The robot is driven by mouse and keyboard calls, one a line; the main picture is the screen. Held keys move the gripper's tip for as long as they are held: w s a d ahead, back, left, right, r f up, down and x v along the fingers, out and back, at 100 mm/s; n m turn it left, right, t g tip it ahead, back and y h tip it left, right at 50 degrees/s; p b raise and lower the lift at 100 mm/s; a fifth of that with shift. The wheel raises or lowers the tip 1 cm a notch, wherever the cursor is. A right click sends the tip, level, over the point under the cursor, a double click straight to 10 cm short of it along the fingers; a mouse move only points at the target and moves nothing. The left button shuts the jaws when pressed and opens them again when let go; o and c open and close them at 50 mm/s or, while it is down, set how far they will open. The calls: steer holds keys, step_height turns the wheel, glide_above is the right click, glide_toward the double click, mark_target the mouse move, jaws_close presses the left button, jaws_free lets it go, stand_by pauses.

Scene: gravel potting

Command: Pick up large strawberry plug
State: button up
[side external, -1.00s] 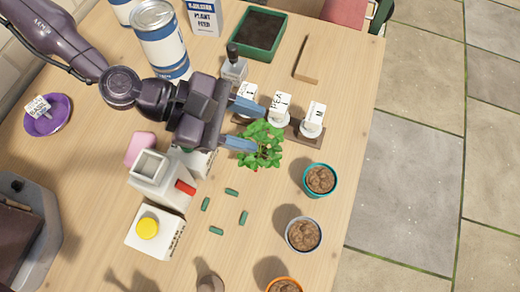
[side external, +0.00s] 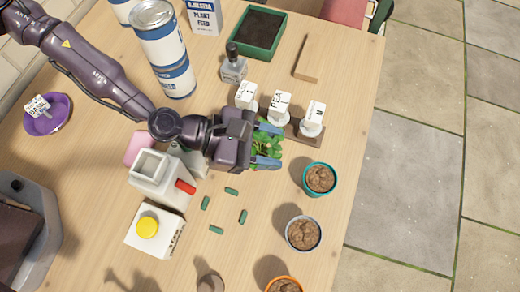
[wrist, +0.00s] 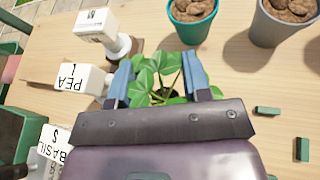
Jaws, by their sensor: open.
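The strawberry plug (side external: 264,150) is a leafy green plant on the table, partly hidden under my gripper in the side view. In the wrist view its leaves (wrist: 158,76) show between my two blue fingers, with a dark spot low among the stems. My gripper (side external: 270,144) is open, with one finger on either side of the plant. In the wrist view my gripper (wrist: 160,80) has a clear gap between its fingers. I cannot tell whether the fingers touch the leaves. The base of the plug is mostly hidden.
White labelled markers (side external: 280,105) stand in a wooden strip close beside the plant. Soil-filled pots, teal (side external: 320,180), grey (side external: 303,234) and orange (side external: 284,286), stand along the right. Small green pieces (side external: 231,192) lie below.

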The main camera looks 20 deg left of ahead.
steer(key=shift+d, duration=0.1)
jaws_close()
